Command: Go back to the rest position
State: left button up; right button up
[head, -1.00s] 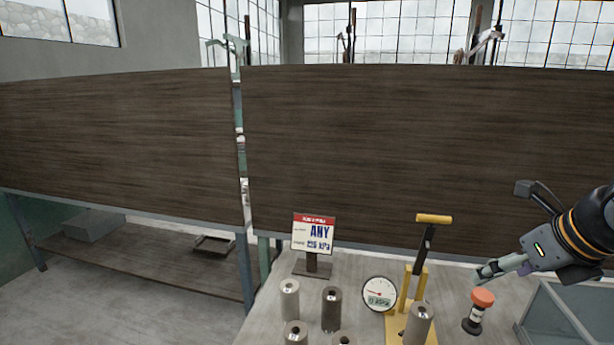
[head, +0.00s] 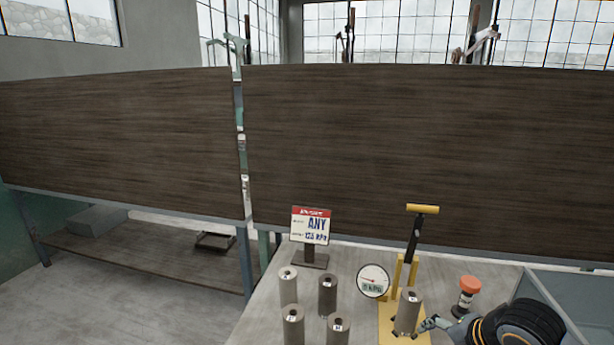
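My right gripper (head: 428,325) is low at the right of the head view, beside the grey cylinder (head: 407,311) on the yellow press (head: 388,335). I cannot tell if it touches that cylinder, or whether its fingers are open or shut. My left gripper is out of view. The press has a yellow-topped lever (head: 422,209) standing up. A round gauge (head: 372,281) stands at its left.
Several grey-brown cylinders, one of them here (head: 289,285), stand on the table left of the press. A sign (head: 310,225) stands behind them. An orange-capped object (head: 467,290) and a grey bin (head: 560,290) are at the right. Large dark boards rise behind.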

jog(key=s+a+f+m+g+h, duration=0.2)
jog(key=s+a+f+m, duration=0.1)
jog(key=s+f+m, duration=1.55)
notch_tip(320, 180, down, 33)
jog(key=w+d+m+g+b, duration=0.1)
jog(key=w+d+m+b, duration=0.3)
jog(key=b, duration=0.8)
pick_arm(q)
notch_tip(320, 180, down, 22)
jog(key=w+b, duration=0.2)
jog(key=b, duration=0.8)
pick_arm(e)
jog(key=s+f+m+g, duration=0.1)
jog(key=s+f, duration=0.8)
jog(key=f, duration=0.5)
jog(key=s+f+m+g, duration=0.1)
jog(key=s+f, duration=0.9)
jog(key=f, duration=0.5)
pick_arm(q)
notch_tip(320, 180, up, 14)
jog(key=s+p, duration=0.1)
jog(key=p, duration=1.3)
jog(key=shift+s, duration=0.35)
pick_arm(e)
notch_tip(320, 180, up, 14)
jog(key=s, duration=0.2)
